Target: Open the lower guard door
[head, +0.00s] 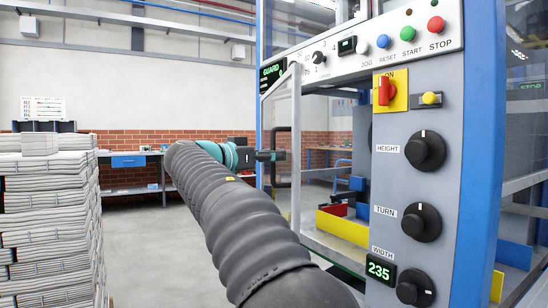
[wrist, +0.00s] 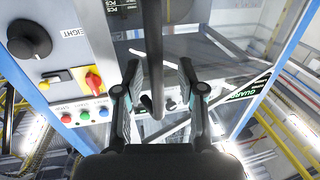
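The lower guard door (head: 296,140) is a clear panel in a pale grey frame on the machine's front. Its top rail slants out of line with the control header, so it looks partly swung out from the left side. Its black bar handle (head: 281,185) stands upright on the door. My gripper (head: 270,155) is at the handle, reaching in from the left. In the wrist view, the handle (wrist: 152,40) runs between the two fingers of my gripper (wrist: 158,70). The fingers are apart, with gaps visible on both sides of the bar. Exact contact cannot be told.
The control column (head: 405,185) with knobs and a red switch (head: 385,91) stands right of the opening. Newspaper stacks (head: 45,220) stand at left, a workbench (head: 130,160) behind. Grey floor between is clear.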

